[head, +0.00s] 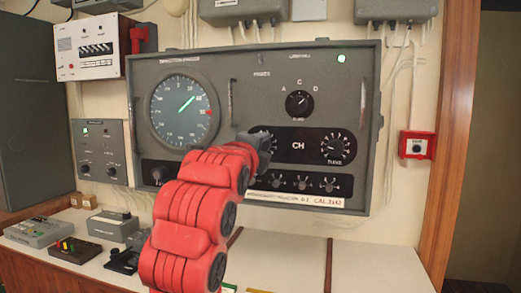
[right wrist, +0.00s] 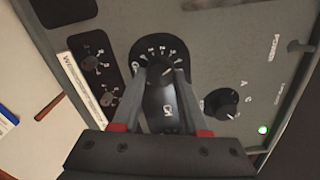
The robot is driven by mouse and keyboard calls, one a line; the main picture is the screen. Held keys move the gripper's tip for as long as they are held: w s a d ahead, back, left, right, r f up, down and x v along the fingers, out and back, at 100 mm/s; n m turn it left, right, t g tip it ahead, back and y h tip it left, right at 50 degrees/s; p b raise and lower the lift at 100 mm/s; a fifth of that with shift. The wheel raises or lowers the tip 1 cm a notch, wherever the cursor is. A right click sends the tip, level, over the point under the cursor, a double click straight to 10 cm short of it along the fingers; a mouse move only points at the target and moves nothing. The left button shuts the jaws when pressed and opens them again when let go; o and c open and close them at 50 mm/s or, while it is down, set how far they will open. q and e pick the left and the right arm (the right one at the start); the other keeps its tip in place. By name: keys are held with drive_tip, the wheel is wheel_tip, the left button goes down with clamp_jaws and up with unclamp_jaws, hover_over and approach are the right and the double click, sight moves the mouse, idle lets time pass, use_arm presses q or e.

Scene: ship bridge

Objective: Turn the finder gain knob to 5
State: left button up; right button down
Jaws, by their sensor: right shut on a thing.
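The grey direction finder panel (head: 225,70) is on the wall in the head view. My right gripper (head: 264,148) reaches the knob at the left end of the black CH strip (head: 298,146) and hides most of it. In the right wrist view, my right gripper (right wrist: 162,76) is shut on this knob (right wrist: 160,69), with a finger on each side. White scale marks arc around the knob, but their numbers and the pointer are too small to read. No label naming it as finder gain is readable. My left gripper is not in view.
The tune knob (head: 335,147) is at the strip's right end. The A-C-D selector (head: 299,103) is above the strip. Small switches (head: 303,183) sit below. A round green-needle dial (head: 184,111) is at left. Equipment (head: 38,231) stands on the white desk (head: 375,262).

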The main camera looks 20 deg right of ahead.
drive_tip(key=shift+a+f+m, duration=0.1)
drive_tip(key=shift+f+m, duration=0.05)
drive_tip(key=shift+m, duration=2)
drive_tip(key=shift+f+m, duration=0.1)
drive_tip(key=shift+m, duration=2.05)
drive_tip(key=shift+c, duration=2.2)
unclamp_jaws()
drive_tip(key=shift+r, duration=0.1)
drive_tip(key=b+v, duration=0.1)
drive_tip(key=v, duration=1.6)
